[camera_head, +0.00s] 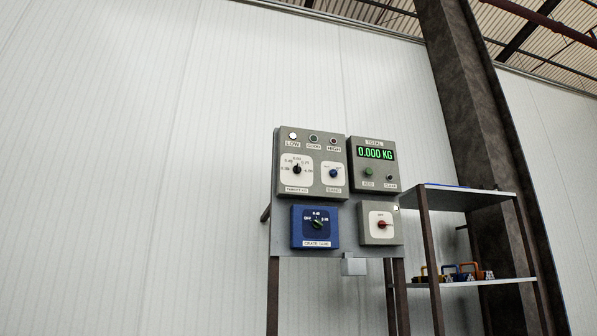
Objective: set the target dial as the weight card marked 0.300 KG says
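The target dial (296,170) is a black knob on a white scale plate at the upper left of a grey panel. Its pointer looks roughly upward, and the small scale numbers are hard to read. A green display (376,153) at the panel's upper right reads 0.000 KG. Above the dial, the LOW lamp (293,135) looks lit white, and the lamps beside it look dark. I see no readable card marked 0.300 KG. Neither of my grippers is in view.
A green button (369,172) sits under the display. A shelf rack (466,284) with several coloured items stands to the right.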

